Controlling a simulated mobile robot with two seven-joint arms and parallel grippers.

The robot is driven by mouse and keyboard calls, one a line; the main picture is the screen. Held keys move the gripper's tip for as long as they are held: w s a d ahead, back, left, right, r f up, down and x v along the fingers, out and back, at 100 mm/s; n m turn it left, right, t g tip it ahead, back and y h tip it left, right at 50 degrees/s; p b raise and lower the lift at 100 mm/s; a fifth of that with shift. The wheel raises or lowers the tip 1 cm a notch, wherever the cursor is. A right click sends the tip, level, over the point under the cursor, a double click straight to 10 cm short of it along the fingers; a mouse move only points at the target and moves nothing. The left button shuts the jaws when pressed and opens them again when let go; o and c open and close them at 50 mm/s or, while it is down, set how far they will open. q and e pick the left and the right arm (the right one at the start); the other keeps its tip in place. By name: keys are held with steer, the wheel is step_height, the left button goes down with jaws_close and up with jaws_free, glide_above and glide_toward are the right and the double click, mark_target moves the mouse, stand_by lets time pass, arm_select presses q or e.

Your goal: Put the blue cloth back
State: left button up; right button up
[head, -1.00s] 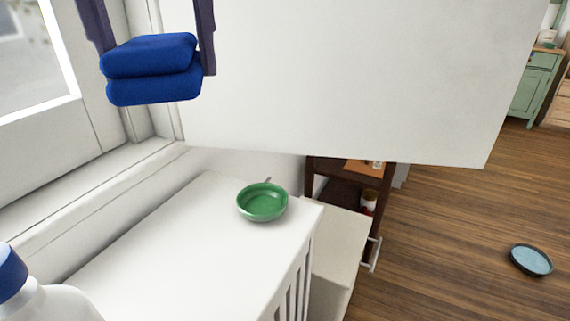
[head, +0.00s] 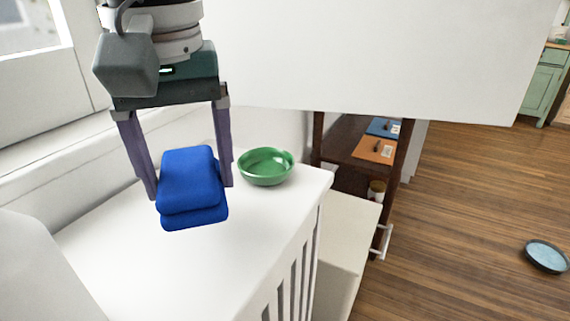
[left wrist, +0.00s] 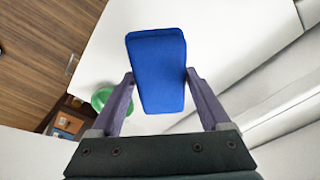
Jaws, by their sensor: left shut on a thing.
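The blue cloth (head: 190,188) is a folded, thick stack between the two fingers of my left gripper (head: 192,192). The gripper is shut on it, one finger on each side. The cloth hangs over or rests on the white top of a slatted cabinet (head: 110,250); I cannot tell whether it touches. In the left wrist view the cloth (left wrist: 156,70) sits between the fingertips, with the white top beyond it. My right gripper is not in view.
A green bowl (head: 265,166) stands on the white top just right of the cloth. A large white panel (head: 380,60) overhangs behind. A dark shelf (head: 345,150) holds small items. A blue round dish (head: 546,257) lies on the wooden floor. The front of the white top is clear.

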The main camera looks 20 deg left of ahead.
mark_target(188, 176)
arm_select(q)
steer(key=shift+f+b, duration=0.5)
steer(key=shift+f, duration=1.75)
steer(key=shift+f, duration=0.1)
steer(key=o, duration=1.2)
steer(key=shift+c, duration=0.2)
steer(key=shift+r, duration=0.4)
steer(key=r+p, duration=0.1)
steer(key=r, duration=0.2)
steer(key=r+p, duration=0.1)
steer(key=r, duration=0.3)
steer(key=s+d+r+p, duration=0.1)
steer(key=r, duration=0.3)
steer(key=shift+r, duration=0.25)
